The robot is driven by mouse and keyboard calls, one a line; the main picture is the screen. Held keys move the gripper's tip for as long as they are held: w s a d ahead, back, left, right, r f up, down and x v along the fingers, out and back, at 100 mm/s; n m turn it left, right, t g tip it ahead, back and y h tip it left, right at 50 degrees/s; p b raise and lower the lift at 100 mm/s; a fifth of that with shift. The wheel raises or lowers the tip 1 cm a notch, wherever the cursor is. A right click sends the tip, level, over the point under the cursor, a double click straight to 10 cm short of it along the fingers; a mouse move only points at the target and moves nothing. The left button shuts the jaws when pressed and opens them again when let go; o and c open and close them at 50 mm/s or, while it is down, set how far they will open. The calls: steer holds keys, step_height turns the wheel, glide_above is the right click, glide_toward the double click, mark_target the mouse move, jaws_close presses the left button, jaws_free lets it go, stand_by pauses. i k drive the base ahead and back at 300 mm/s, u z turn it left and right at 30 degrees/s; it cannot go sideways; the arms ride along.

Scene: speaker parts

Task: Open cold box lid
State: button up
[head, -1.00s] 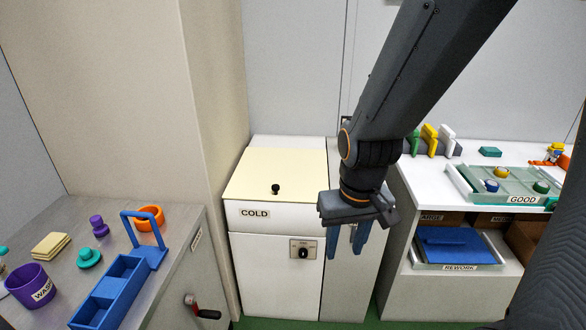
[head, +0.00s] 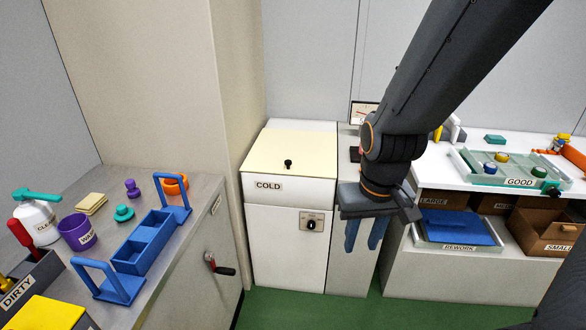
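The cold box (head: 285,245) is a white cabinet labelled COLD, standing in the middle of the head view. Its pale yellow lid (head: 300,145) lies flat and closed on top. A small black knob (head: 288,164) stands up near the front of the lid. A dial panel (head: 312,222) is on the box's front. My gripper (head: 364,236) hangs to the right of the box, pointing down, apart from the lid and knob. Its two blue fingers show a narrow gap between them, with nothing seen held.
A grey bench on the left holds a blue caddy (head: 145,243), a purple cup (head: 77,232), a spray bottle (head: 36,220) and a DIRTY bin (head: 32,288). A white counter on the right holds the GOOD tray (head: 515,172), above the REWORK tray (head: 460,247). Green floor lies clear in front.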

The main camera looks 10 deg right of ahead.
mark_target(288, 152)
steer(key=u, duration=0.5)
steer(key=i, duration=0.95)
steer(key=z, duration=0.6)
steer(key=i, duration=0.45)
steer(key=z, duration=0.3)
